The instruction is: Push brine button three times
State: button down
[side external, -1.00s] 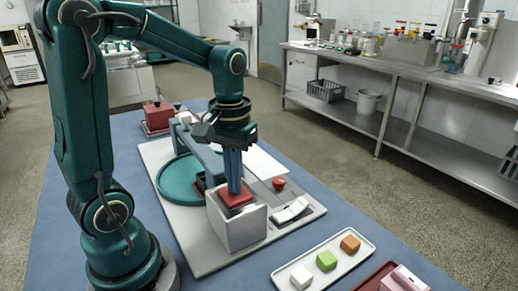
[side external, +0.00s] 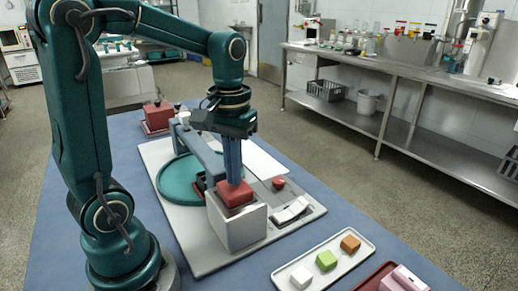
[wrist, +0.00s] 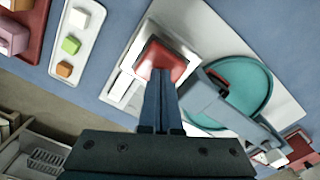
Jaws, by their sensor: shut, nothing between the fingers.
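A red square block (side external: 236,195) sits in the top of a silver box (side external: 238,226) and stands proud of its rim. It also shows in the wrist view (wrist: 178,66). My gripper (side external: 234,182) points down with its fingers shut and empty, the tips at the top of the red block. I cannot tell whether they touch it or hover just above. A small round red button (side external: 278,183) is on the panel to the right of the box. No readable label shows which one is the brine button.
A white rocker switch (side external: 290,211) lies right of the box. A teal round dish (side external: 183,182) and a grey-blue bar (side external: 203,155) are behind it. A white tray (side external: 318,265) with white, green and orange cubes is in front, near a red tray (side external: 370,284) with a pink block.

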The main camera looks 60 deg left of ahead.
jog(key=shift+r, duration=2.55)
jog(key=shift+f, duration=2)
jog(key=shift+f, duration=1.8)
dwell(0.6)
jog(key=shift+r, duration=3.8)
